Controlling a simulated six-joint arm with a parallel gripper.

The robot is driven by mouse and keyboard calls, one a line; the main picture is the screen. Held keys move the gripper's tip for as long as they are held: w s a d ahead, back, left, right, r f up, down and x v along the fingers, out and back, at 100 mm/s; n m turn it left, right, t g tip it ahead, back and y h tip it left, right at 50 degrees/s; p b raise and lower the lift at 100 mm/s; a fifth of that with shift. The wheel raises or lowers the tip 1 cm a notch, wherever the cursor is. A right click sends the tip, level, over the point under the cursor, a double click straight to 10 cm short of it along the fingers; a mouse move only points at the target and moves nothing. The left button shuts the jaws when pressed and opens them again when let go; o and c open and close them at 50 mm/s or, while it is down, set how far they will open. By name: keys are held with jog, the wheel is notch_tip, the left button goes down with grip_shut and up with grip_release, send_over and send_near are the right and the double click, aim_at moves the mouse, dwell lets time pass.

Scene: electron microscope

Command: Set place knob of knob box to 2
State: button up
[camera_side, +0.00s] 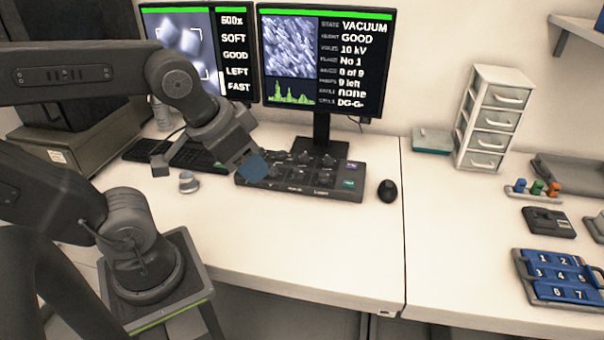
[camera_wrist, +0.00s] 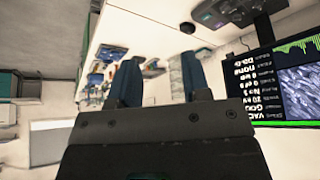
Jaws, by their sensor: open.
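The knob box (camera_side: 340,181) is a dark, low panel with several black knobs and small coloured buttons, on the desk below the monitors. Part of it also shows at the top of the wrist view (camera_wrist: 226,12). Its labels are too small to read, so I cannot tell which knob is the place knob. My gripper (camera_side: 253,166) has blue fingers and is at the box's left end in the side view, hiding part of it. I cannot tell whether it touches the box. In the wrist view my gripper (camera_wrist: 160,82) is open, with nothing between its fingers.
The right monitor (camera_side: 325,62) shows a line that seems to read place No 1. A keyboard (camera_side: 185,152) and a small round grey-white object (camera_side: 188,182) are left of the box. The desk front is clear.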

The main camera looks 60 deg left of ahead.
jog(key=shift+o, duration=0.8)
jog(key=shift+w+a+r, duration=0.1)
jog(key=shift+o, duration=0.6)
jog(key=w+a+r+n, duration=0.2)
jog(key=w+a, duration=0.1)
jog(key=w, duration=0.2)
jog(key=shift+w+a+g+y, duration=0.15)
jog(key=shift+w+g+y, duration=0.15)
jog(key=shift+w+g, duration=0.1)
jog(key=w+a+f+n+g, duration=0.15)
jog(key=w+a+n, duration=0.45)
jog(key=w+a, duration=0.8)
jog(key=w+a+f+n+g, duration=0.1)
jog(key=a+f+n, duration=0.15)
jog(key=a, duration=0.45)
jog(key=w+a+f+n+g, duration=0.1)
jog(key=w+a+f, duration=0.15)
jog(key=a, duration=0.45)
jog(key=s+a+f+n+g, duration=0.1)
jog(key=s+a+f+n, duration=0.25)
jog(key=a+f, duration=0.9)
jog(key=f, duration=0.8)
jog(key=w+a+f, duration=0.1)
jog(key=f, duration=0.3)
jog(key=shift+f, duration=0.3)
